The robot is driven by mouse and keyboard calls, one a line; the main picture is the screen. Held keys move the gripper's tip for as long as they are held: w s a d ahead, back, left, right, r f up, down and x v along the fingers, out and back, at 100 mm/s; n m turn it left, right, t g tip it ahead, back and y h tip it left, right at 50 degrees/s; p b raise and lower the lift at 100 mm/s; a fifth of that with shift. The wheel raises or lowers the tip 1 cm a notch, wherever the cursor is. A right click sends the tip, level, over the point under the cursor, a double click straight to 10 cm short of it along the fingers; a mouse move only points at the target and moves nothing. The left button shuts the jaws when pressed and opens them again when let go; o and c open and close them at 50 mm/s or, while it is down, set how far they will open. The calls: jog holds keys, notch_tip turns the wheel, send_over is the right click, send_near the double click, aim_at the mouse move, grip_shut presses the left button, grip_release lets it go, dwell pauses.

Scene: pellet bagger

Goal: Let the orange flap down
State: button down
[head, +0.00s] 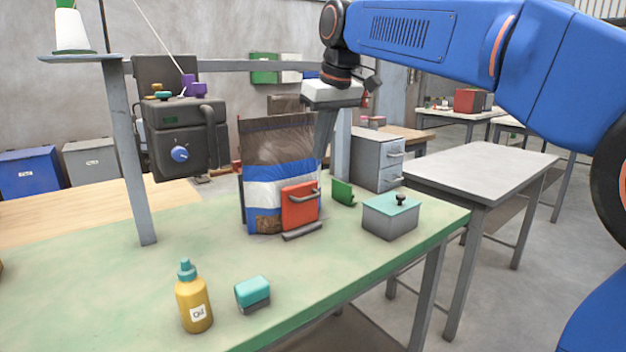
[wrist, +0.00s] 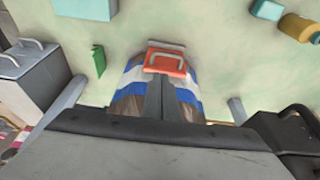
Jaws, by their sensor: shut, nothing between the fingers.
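The orange flap (head: 301,206) stands about upright against the lower front of the blue, white and brown bag (head: 262,190). It has a grey bar handle on its face, and a dark grey bar lies at its foot. In the wrist view the flap (wrist: 166,62) shows just beyond the fingertips. My gripper (head: 322,150) points down beside the bag's upper right edge, above the flap. Its fingers are together and empty, and they also show in the wrist view (wrist: 154,84). I cannot tell whether they touch the bag.
A green bracket (head: 343,192) and a grey box with a teal lid (head: 391,215) stand right of the bag. A yellow oil bottle (head: 193,297) and a teal-topped block (head: 252,294) are at the front. Posts (head: 130,150) flank the bag. The table in front of the flap is clear.

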aim_at(315, 194)
jog(key=x, duration=1)
dwell(0.4)
jog(key=shift+s+d+f+t+y, duration=0.15)
jog(key=shift+s+d+t+y, duration=0.15)
jog(key=shift+s+t, duration=0.15)
jog(key=shift+s+d+f+t+y, duration=0.15)
jog(key=shift+s+d+t+y, duration=0.1)
jog(key=shift+s+t, duration=0.15)
jog(key=shift+s+d+f+t+y, duration=0.4)
jog(key=shift+s+d+f+t, duration=0.25)
jog(key=shift+s+f, duration=0.35)
jog(key=shift+s+d+f+t+y, duration=0.35)
jog(key=shift+s+d+f+t, duration=0.25)
jog(key=shift+s+f, duration=0.4)
jog(key=shift+s+d+f+t+y, duration=0.4)
jog(key=shift+s+d+f+t, duration=0.25)
jog(key=shift+s+f, duration=0.4)
jog(key=shift+s+d+f, duration=0.15)
jog(key=shift+s+f, duration=0.15)
jog(key=shift+f, duration=0.7)
jog(key=shift+s, duration=0.15)
